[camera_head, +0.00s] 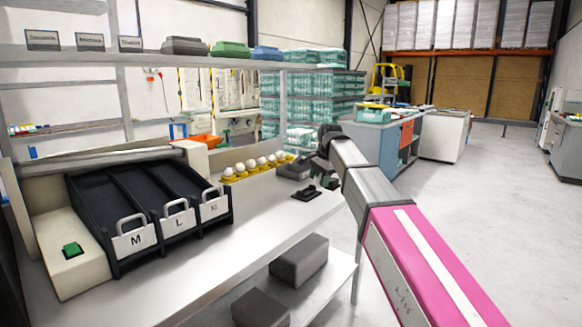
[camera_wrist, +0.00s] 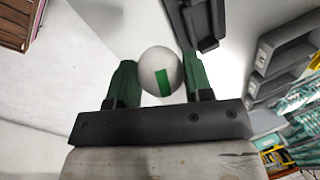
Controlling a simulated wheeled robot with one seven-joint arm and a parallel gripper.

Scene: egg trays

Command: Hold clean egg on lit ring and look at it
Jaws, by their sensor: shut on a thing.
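In the wrist view a white egg (camera_wrist: 159,66) with a green rectangular mark sits between the two green fingers of my gripper (camera_wrist: 160,76). The fingers are shut on it from both sides. In the head view my gripper (camera_head: 322,172) is over the far right part of the bench, near a small flat black device (camera_head: 306,194). The egg cannot be made out there. No lit ring shows clearly in either view, and I cannot tell whether the black device is it.
A yellow tray (camera_head: 228,179) with several white eggs stands at the back of the bench (camera_head: 235,248). A black sloped rack (camera_head: 120,200) marked M, L and XL is at the left. A green button (camera_head: 72,250) is beside it. The bench front is clear.

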